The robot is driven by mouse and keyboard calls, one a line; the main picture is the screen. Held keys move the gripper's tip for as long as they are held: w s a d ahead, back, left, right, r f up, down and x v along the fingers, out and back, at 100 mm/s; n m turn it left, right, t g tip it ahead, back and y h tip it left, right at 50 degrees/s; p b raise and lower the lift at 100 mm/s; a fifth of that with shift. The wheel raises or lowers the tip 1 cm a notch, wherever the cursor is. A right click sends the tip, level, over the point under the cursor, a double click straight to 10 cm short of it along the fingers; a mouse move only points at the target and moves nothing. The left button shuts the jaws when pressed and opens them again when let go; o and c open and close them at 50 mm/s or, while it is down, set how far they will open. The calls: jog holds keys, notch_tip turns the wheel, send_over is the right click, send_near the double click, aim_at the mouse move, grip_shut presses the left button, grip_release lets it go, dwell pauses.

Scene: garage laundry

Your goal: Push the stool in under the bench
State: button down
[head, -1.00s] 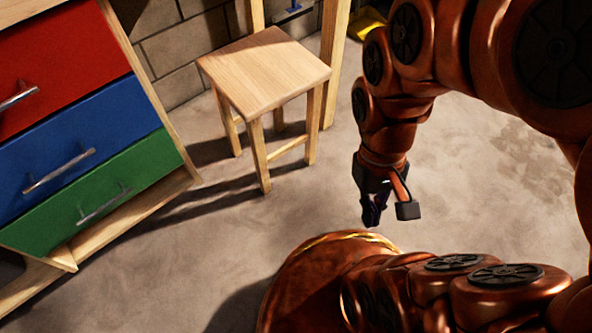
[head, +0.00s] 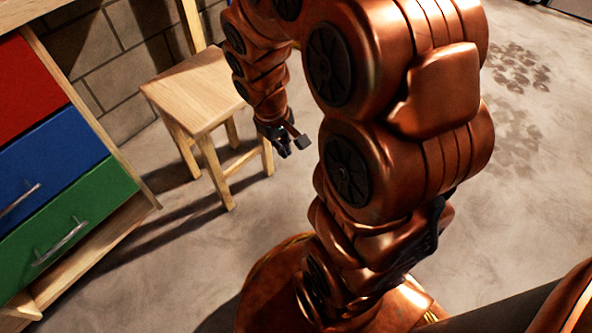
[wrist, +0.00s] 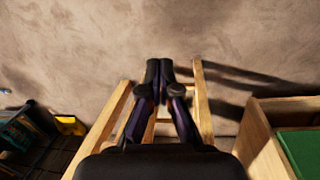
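The light wooden stool (head: 200,88) stands upright beside the bench's drawer unit (head: 128,165), near the block wall. A wooden upright (head: 190,22) stands behind the stool and looks like a bench leg. My gripper (head: 285,150) is just right of the stool, in front of its right leg in the head view. Whether it touches the stool I cannot tell. In the wrist view its two dark fingers (wrist: 160,68) are together with nothing between them. Wooden bars (wrist: 203,105) that look like stool legs show on both sides of them. The seat is hidden there.
The unit has red, blue and green drawers with metal handles (head: 62,243). A yellow item (wrist: 70,125) and dark shelving lie at the left of the wrist view. Bare concrete floor (head: 530,200) is open to the right. My arm covers the picture's middle.

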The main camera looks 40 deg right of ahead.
jog(key=w+d+f+n+t, duration=0.2)
jog(key=w+d+f+t, duration=0.3)
jog(key=w+d+f, duration=1.2)
jog(key=n+t+y+b, duration=0.1)
jog(key=t+y+b, duration=0.5)
send_near(270, 159)
jog(key=x, duration=0.5)
jog(key=shift+s+f, duration=0.2)
jog(key=shift+f, duration=0.3)
jog(key=shift+w+a+f+p, duration=0.1)
jog(key=shift+w+a+p, duration=0.1)
jog(key=shift+w, duration=0.3)
jog(key=shift+w+a+p, duration=0.1)
jog(key=shift+w+p, duration=0.1)
jog(key=shift+w, duration=0.25)
jog(key=shift+w+a, duration=0.1)
jog(key=shift+w, duration=0.1)
